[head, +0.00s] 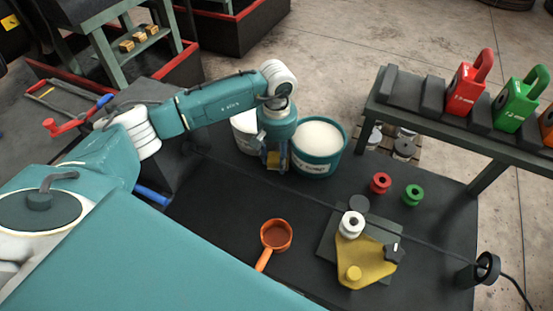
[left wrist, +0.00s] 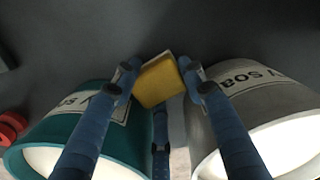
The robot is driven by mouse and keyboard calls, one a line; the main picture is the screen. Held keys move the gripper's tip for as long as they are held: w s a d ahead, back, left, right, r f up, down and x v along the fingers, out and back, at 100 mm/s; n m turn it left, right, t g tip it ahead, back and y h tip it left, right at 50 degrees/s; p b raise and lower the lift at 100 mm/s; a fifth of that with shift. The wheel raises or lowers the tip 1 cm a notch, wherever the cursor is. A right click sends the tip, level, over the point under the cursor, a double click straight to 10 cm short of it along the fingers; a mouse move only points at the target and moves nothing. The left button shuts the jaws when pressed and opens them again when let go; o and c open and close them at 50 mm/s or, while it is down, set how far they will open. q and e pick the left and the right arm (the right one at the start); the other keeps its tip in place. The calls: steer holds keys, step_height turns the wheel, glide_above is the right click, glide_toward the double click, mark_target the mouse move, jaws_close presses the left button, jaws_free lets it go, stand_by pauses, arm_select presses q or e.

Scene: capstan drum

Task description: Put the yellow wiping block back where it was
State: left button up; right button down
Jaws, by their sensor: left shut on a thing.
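The yellow wiping block (head: 284,162) is between the fingertips of my left gripper (head: 276,163). In the left wrist view the block (left wrist: 160,82) sits tilted between the two blue fingers, which are shut on it. The gripper points down in the gap between a teal bucket (head: 317,156) and a grey-white bucket (head: 243,133), both with pale contents. I cannot tell whether the block touches the dark tabletop (head: 215,210). My right gripper is not in view.
An orange ladle (head: 275,236) lies in front. A yellow plate (head: 362,262) with a white spool (head: 351,224) is to the right, near a red spool (head: 380,183) and a green spool (head: 413,194). A rack (head: 430,115) holds coloured weights. The table's left front is clear.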

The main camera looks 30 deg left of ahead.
arm_select(q)
steer(key=shift+r, duration=0.1)
steer(key=shift+r+b, duration=0.3)
steer(key=shift+r, duration=0.1)
step_height(320, 180, up, 12)
steer(key=b, duration=0.4)
step_height(320, 180, up, 6)
glide_above(277, 157)
steer(key=shift+a+r+b, duration=0.1)
steer(key=shift+r+b, duration=0.25)
steer(key=shift+r, duration=0.2)
steer(key=shift+s, duration=0.1)
